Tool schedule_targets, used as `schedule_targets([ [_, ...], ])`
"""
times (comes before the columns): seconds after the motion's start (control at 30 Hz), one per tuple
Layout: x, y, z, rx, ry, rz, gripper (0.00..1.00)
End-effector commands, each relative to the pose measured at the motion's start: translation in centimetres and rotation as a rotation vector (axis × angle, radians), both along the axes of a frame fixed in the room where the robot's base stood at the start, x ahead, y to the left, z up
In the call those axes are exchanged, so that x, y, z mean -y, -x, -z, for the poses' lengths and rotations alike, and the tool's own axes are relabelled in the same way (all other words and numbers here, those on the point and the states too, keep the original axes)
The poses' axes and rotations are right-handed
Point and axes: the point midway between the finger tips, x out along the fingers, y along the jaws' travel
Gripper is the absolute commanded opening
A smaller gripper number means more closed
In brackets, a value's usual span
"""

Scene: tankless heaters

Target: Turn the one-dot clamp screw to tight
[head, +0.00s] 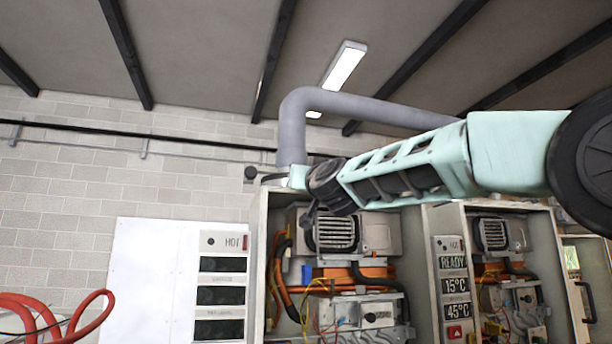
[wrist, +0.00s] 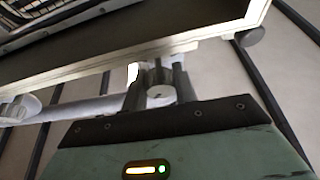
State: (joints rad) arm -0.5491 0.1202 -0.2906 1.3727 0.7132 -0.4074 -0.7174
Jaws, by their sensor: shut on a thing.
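In the wrist view, my gripper (wrist: 157,76) has its two dark fingers closed on the sides of a small grey cylindrical clamp screw (wrist: 160,93), beside the top edge of a cabinet. No dot mark can be made out on it, and its turn position cannot be read. In the head view, my gripper (head: 273,179) is at the top left corner of the left heater cabinet (head: 258,262), by the foot of the grey pipe (head: 292,140). The screw itself is too small or hidden there.
A dark round knob (head: 250,172) sticks out left of the pipe foot; a dark knob also shows in the wrist view (wrist: 250,37). A second open heater cabinet (head: 562,275) stands at the right. A white panel (head: 155,280) and red hose (head: 92,306) are at the left.

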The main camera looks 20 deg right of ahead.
Motion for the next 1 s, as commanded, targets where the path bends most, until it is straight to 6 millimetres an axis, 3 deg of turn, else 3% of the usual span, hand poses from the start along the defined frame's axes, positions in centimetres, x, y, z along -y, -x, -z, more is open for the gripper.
schedule_targets([
  [0.3, -0.08, -0.02, -0.37, -0.001, -0.334, 0.0, 0.06],
  [0.67, -0.02, 0.03, -0.1, 0.001, -0.378, 0.001, 0.06],
  [0.7, -0.02, 0.03, -0.1, 0.001, -0.378, 0.001, 0.39],
  [0.73, -0.02, 0.03, -0.09, 0.001, -0.377, 0.001, 0.48],
  [1.0, -0.04, 0.02, -0.02, 0.0, -0.376, 0.001, 0.49],
])
